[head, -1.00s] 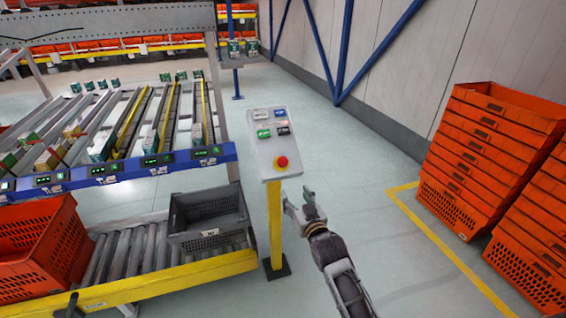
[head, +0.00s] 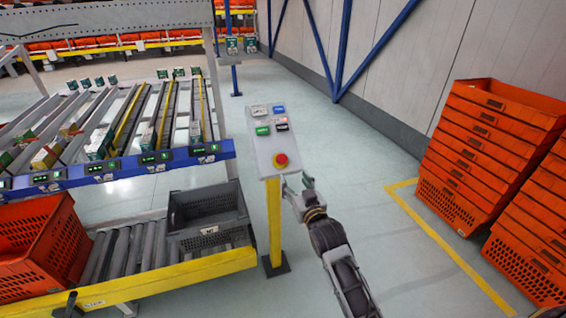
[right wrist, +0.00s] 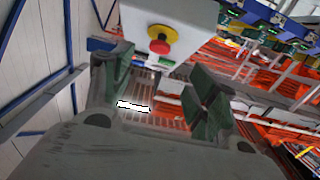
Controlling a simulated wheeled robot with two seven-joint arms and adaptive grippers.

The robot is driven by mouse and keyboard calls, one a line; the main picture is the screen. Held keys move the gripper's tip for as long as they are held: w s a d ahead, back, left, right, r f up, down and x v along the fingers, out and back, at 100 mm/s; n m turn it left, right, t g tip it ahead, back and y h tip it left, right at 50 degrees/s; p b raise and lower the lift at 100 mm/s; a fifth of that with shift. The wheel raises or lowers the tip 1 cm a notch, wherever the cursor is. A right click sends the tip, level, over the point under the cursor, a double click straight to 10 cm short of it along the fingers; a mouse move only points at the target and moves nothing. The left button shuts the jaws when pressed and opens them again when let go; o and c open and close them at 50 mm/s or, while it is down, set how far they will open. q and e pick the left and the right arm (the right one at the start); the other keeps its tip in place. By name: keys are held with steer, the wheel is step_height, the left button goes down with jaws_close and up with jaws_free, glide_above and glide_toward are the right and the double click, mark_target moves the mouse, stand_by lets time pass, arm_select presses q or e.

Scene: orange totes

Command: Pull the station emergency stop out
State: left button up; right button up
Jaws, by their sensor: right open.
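The station emergency stop (head: 281,160) is a red mushroom button on a yellow base, low on the grey panel (head: 263,150) of a control post with a yellow pole (head: 274,225). In the right wrist view the red button (right wrist: 159,47) shows beyond the fingers, at the top middle. My right gripper (head: 296,186) is open and empty, just below and right of the button, apart from it. In the right wrist view its fingers (right wrist: 160,95) are spread wide. My left gripper is not clearly in view.
A grey crate (head: 207,232) and an orange tote (head: 75,235) sit on the roller conveyor at left. Stacks of orange totes (head: 470,165) stand at right behind a yellow floor line. A blue-edged flow rack is at left. Floor right of the post is clear.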

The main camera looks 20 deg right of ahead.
mark_target(283, 162)
steer(key=shift+w+a, duration=0.2)
steer(key=shift+w, duration=5.95)
jaws_close()
